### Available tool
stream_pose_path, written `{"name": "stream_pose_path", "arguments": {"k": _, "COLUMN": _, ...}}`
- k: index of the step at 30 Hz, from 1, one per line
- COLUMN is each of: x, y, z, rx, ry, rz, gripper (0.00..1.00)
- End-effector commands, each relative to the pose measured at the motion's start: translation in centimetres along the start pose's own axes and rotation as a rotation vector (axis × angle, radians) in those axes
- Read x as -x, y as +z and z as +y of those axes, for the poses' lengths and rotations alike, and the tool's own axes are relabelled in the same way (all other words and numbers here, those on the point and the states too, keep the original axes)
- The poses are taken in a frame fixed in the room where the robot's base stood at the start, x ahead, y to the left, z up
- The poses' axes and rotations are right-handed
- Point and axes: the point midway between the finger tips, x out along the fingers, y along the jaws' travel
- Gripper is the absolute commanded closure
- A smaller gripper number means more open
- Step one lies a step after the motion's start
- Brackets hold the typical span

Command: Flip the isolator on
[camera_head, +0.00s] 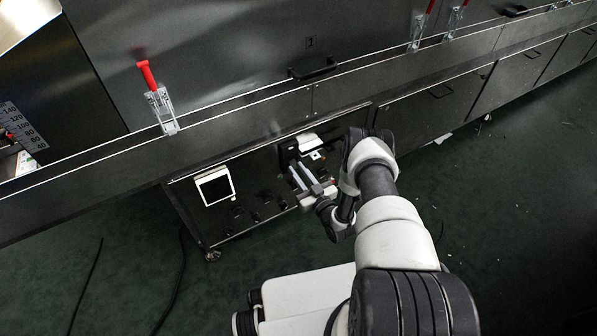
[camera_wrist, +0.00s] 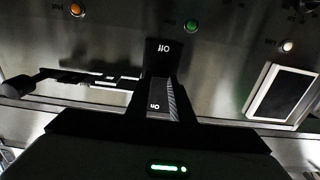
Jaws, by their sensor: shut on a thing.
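The isolator (camera_wrist: 159,50) is a black switch on the dark control panel, seen upside down in the wrist view. Its "Off" label faces the camera, and an "On" label shows on a grey part (camera_wrist: 156,106) between my fingers. In the head view the isolator (camera_head: 287,152) is a small black block near the panel top, partly hidden by my gripper. My gripper (camera_wrist: 160,88) reaches it from the front and is shut on it; it also shows in the head view (camera_head: 299,177). The exact contact of the fingertips is dark and hard to see.
The panel carries a white-framed screen (camera_head: 215,187), which also shows in the wrist view (camera_wrist: 283,93). An orange button (camera_wrist: 77,10), a green button (camera_wrist: 192,25) and a white button (camera_wrist: 287,46) sit nearby. Red-handled clamps (camera_head: 155,92) and a black door handle (camera_head: 313,68) stick out above.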

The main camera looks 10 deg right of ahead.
Motion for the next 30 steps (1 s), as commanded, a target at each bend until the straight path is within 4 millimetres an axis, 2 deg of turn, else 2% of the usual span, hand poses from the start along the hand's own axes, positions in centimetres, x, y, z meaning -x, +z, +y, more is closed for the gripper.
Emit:
{"name": "stream_pose_path", "arguments": {"k": 11, "x": 0.0, "y": -1.4, "z": 0.0, "rx": 0.001, "ry": 0.0, "rz": -0.114, "gripper": 1.0}}
{"name": "stream_pose_path", "arguments": {"k": 30, "x": -0.8, "y": -4.7, "z": 0.0, "rx": 0.003, "ry": 0.0, "rz": -0.679, "gripper": 1.0}}
